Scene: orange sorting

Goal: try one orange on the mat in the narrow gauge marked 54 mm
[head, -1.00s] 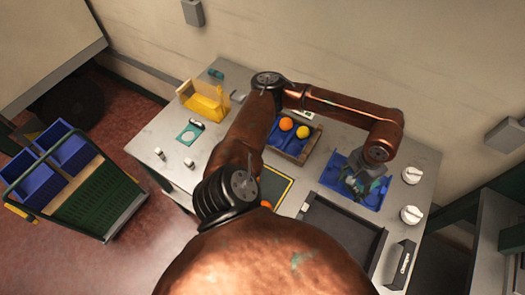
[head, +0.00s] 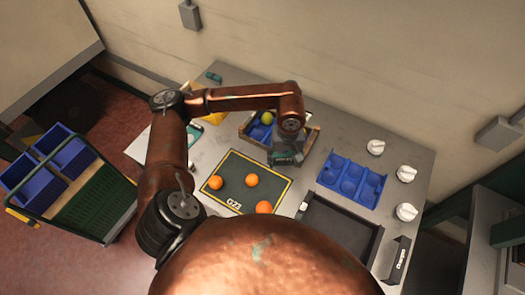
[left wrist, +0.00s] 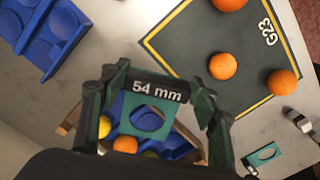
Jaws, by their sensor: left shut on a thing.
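My left gripper (head: 284,158) is above the table between the mat and the wooden crate. In the left wrist view its fingers (left wrist: 160,86) are shut on the narrow gauge (left wrist: 157,91), a teal plate with a round hole and a black label reading 54 mm. The gauge is held up with nothing seen in its hole but background. The dark mat (head: 233,165) with a yellow border carries three oranges (head: 252,180), which also show in the left wrist view (left wrist: 223,66). My right gripper is not in view.
The wooden crate (head: 313,140) with blue cups holds several fruits, yellow, orange and greenish. A blue tray (head: 352,180) stands empty at right, with white knobs (head: 406,173) beyond. A black tray (head: 340,228) lies in front. Another teal gauge (left wrist: 265,155) lies on the table.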

